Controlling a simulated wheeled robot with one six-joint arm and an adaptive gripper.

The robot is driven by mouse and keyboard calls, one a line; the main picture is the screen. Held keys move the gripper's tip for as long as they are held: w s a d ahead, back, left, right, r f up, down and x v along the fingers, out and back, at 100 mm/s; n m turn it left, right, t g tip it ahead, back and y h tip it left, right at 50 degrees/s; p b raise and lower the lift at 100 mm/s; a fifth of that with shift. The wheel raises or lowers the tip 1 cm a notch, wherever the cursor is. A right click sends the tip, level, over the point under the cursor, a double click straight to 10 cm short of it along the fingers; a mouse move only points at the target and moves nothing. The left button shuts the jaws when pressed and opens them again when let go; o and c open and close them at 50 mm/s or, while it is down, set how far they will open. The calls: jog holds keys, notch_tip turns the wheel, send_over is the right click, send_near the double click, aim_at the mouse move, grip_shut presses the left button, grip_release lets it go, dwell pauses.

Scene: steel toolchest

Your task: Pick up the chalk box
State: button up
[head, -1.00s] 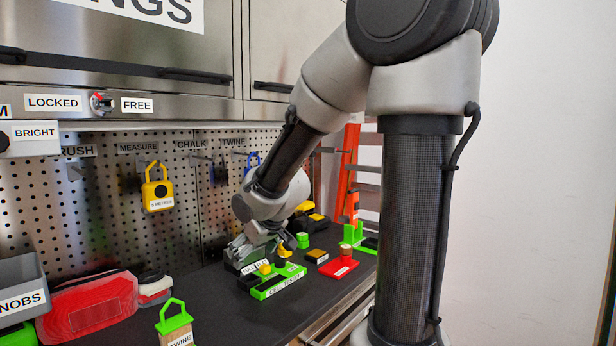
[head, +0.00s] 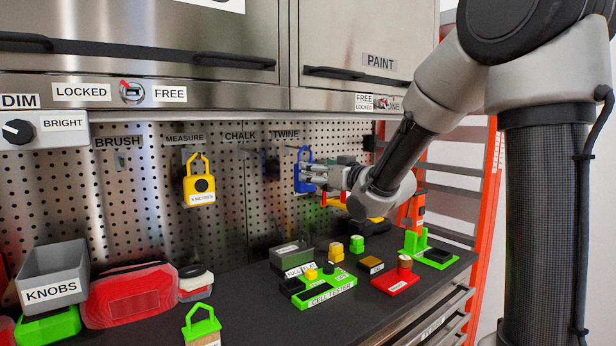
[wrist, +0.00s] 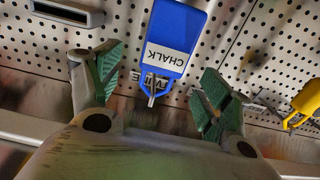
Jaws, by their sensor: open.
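The chalk box (head: 303,172) is blue and hangs by its looped handle from a pegboard hook under the TWINE label. In the wrist view the chalk box (wrist: 170,42) appears upside down, with its white CHALK label facing me and the hook through its handle. My gripper (wrist: 157,88) is open, with one green-padded finger on each side of the handle area and clear gaps to the box. In the head view my gripper (head: 318,178) is at the chalk box's right and overlaps its edge; the exact distance is hard to tell.
A yellow tape measure (head: 200,183) hangs to the left, also at the wrist view's right edge. The hook under CHALK looks empty. An orange ladder (head: 487,200) stands right.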

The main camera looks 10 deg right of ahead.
jog(key=x, duration=0.6)
jog(key=shift+a+f, duration=0.15)
jog(key=c, duration=1.2)
